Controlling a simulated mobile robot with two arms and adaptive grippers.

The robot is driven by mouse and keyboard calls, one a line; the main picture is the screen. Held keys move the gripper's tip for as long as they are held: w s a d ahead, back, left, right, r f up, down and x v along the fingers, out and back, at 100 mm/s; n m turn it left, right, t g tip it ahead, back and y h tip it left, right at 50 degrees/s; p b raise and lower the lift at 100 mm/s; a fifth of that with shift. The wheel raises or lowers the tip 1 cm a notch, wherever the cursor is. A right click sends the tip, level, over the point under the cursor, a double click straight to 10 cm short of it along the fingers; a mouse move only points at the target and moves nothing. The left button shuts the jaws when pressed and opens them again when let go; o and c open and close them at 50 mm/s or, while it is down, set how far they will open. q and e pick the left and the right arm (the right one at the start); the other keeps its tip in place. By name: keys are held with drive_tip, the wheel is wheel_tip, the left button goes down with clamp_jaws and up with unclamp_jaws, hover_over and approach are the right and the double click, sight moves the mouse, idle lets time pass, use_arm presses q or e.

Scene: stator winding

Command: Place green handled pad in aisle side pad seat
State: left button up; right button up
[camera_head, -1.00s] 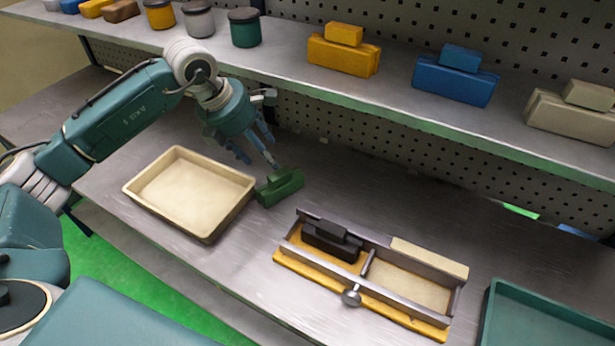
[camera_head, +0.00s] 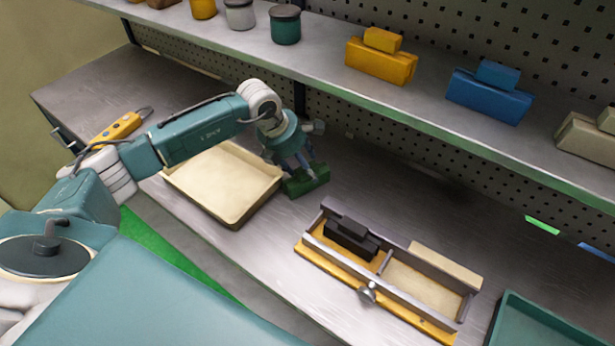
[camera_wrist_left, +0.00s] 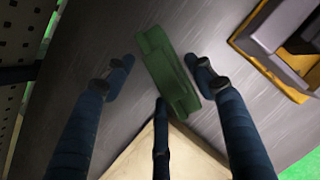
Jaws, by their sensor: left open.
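The green handled pad (camera_head: 312,184) lies on the metal bench beside the right edge of the beige tray. It also shows in the left wrist view (camera_wrist_left: 168,72), between my fingers. My left gripper (camera_head: 298,172) is open just over the pad; in the left wrist view (camera_wrist_left: 160,80) its fingers stand apart on both sides of it, with no clear grip. A fixture with a yellow base (camera_head: 330,264) and metal rails stands to the right. Its left seat holds a black handled pad (camera_head: 351,238); its right seat (camera_head: 425,286) is empty. My right gripper is out of view.
The beige tray (camera_head: 228,219) is left of the green pad. A teal tray (camera_head: 548,335) is at the lower right. A shelf (camera_head: 340,75) above the back of the bench carries jars and yellow, blue and beige handled blocks. Bare bench lies between pad and fixture.

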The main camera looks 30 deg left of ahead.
use_arm(q)
clamp_jaws()
drive_tip(key=shift+r, duration=0.1)
drive_tip(key=shift+r, duration=0.1)
drive_tip(key=shift+w+r+b, duration=0.1)
drive_tip(key=shift+r+b, duration=0.2)
drive_tip(key=shift+b, duration=0.05)
drive_tip(key=shift+b+v, duration=0.95)
drive_tip(key=shift+v, duration=0.3)
drive_tip(key=s+a+b, duration=0.2)
drive_tip(key=s+b, duration=0.4)
drive_tip(key=s, duration=1.1)
drive_tip(key=shift+s+r, duration=0.15)
